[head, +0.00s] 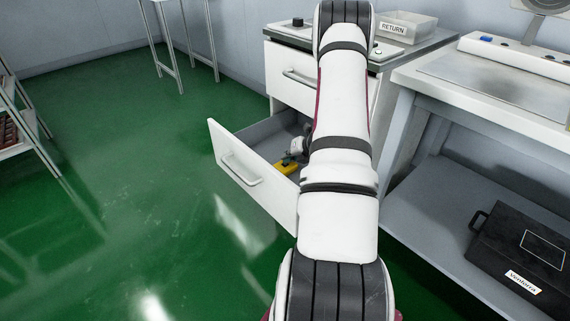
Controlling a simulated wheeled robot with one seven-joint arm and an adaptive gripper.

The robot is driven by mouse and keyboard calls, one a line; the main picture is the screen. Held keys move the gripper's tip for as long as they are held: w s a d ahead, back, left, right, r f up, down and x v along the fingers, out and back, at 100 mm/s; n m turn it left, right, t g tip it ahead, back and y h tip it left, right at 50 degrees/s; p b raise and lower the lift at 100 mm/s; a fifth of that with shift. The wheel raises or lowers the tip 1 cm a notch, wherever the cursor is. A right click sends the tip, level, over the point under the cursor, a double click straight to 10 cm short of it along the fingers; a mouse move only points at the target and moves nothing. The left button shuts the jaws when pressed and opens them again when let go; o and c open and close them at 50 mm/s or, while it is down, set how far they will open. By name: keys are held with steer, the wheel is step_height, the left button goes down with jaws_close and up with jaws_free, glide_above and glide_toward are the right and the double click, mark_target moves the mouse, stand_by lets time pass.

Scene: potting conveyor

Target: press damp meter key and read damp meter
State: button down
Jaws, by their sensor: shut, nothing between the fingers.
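A small yellow object (287,167), which looks like the damp meter, lies in the open lower drawer (235,172). Its key and its display are too small to make out. My gripper (290,158) reaches down into the drawer at the yellow object, shut and with nothing held. Its fingertips are small and dark here, and I cannot tell whether they touch the yellow object. My arm hides the right part of the drawer.
The drawer cabinet has a shut upper drawer (296,82) above. A tray marked RETURN (403,27) stands on top. A worktable (480,90) is at the right, with a black case (520,262) on its lower shelf.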

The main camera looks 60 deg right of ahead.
steer(key=shift+r+p, duration=0.55)
steer(key=shift+r, duration=0.25)
steer(key=shift+r+p, duration=1.85)
steer(key=shift+r, duration=0.7)
